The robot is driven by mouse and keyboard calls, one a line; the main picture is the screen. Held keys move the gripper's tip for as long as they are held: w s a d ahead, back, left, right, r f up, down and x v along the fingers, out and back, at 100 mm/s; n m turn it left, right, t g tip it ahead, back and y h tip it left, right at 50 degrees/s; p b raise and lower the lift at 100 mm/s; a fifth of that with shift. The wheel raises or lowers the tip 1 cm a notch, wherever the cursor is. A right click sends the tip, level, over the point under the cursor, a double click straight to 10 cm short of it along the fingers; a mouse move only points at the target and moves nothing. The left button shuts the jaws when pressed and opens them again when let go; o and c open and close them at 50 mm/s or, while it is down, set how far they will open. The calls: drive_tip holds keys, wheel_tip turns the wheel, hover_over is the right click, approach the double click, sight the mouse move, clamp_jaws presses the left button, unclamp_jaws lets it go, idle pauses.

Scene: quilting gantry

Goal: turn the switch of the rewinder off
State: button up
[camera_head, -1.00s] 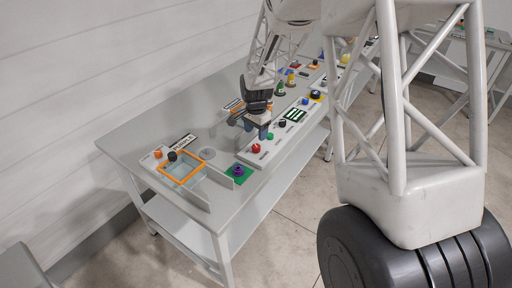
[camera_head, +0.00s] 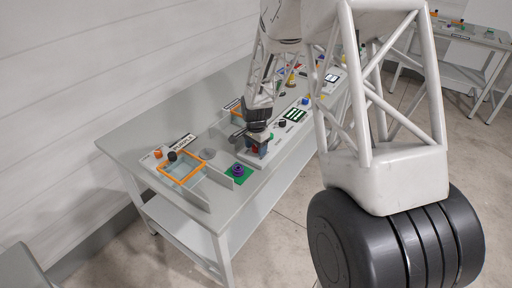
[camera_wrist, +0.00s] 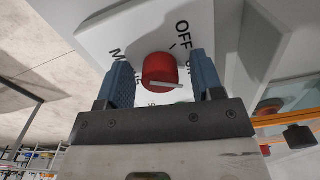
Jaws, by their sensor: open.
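A red round knob (camera_wrist: 160,70) with a pale pointer line stands on a white panel (camera_wrist: 105,32). Black lettering with OFF is readable beside it; other lettering is partly covered. The pointer is directed to the lower right in the wrist view, away from the OFF lettering. My gripper (camera_wrist: 160,60) is open, with a blue fingertip on each side of the knob and a visible gap to each. In the head view my gripper (camera_head: 257,147) is low over the near end of the panel, and the red knob is mostly hidden. I cannot read the rewinder's name.
An orange-rimmed clear box (camera_head: 181,170) and a purple knob on a green base (camera_head: 238,170) stand left of my gripper on the grey table (camera_head: 130,138). A black knob (camera_head: 282,123) and a green-black display (camera_head: 295,115) lie farther along the panel.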

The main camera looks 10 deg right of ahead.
drive_tip(key=shift+c, duration=0.4)
drive_tip(key=c, duration=0.8)
drive_tip(key=shift+c, duration=0.2)
drive_tip(key=shift+n, duration=0.4)
drive_tip(key=n, duration=1.1)
drive_tip(key=o, duration=0.9)
